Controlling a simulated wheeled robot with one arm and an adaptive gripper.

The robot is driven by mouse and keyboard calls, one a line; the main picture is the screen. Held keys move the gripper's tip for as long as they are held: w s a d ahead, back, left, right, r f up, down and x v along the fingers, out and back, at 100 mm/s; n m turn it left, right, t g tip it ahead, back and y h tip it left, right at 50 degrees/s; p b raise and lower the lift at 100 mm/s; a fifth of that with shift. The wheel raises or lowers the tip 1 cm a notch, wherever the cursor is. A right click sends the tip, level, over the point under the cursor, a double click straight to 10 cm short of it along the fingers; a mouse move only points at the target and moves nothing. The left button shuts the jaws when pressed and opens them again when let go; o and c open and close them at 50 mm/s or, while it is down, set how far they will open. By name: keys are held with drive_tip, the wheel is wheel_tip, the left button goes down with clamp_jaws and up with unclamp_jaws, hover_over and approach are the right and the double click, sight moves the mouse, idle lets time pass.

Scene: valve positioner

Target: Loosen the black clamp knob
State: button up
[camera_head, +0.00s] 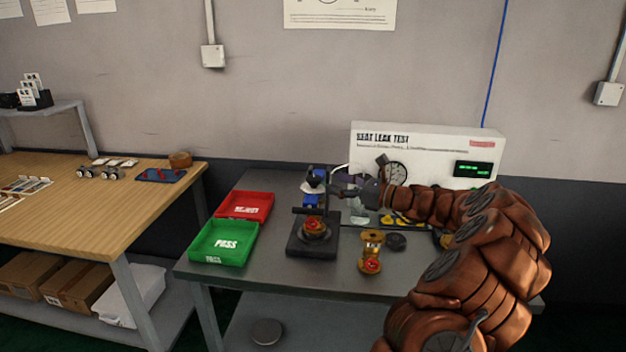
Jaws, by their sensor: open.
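A black clamp fixture (298,245) stands on the grey bench, with a brass and red part (315,227) seated on it. A black crossbar (300,210) spans above the part, beside an upright post. The black clamp knob cannot be told apart clearly among the small dark parts here. My gripper (342,190) reaches in from the right and is open. Its fingertips are just right of the post; whether they touch anything is unclear. Nothing is visibly held.
A red tray (244,195) and a green PASS tray (199,246) lie left of the fixture. A brass valve (372,245) and a black disc (396,241) stand right. The white SEAT LEAK TEST panel (440,136) stands behind. My arm covers the bench's right side.

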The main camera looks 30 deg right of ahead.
sight(314, 177)
drive_tip(key=shift+p+x, duration=0.45)
drive_tip(key=shift+x, duration=3.45)
drive_tip(key=shift+c, duration=0.3)
drive_tip(key=c, duration=1.1)
drive_tip(key=shift+r+n+g+y+p, duration=0.1)
drive_tip(key=shift+n+g+y+p, duration=0.25)
drive_tip(key=shift+p, duration=0.45)
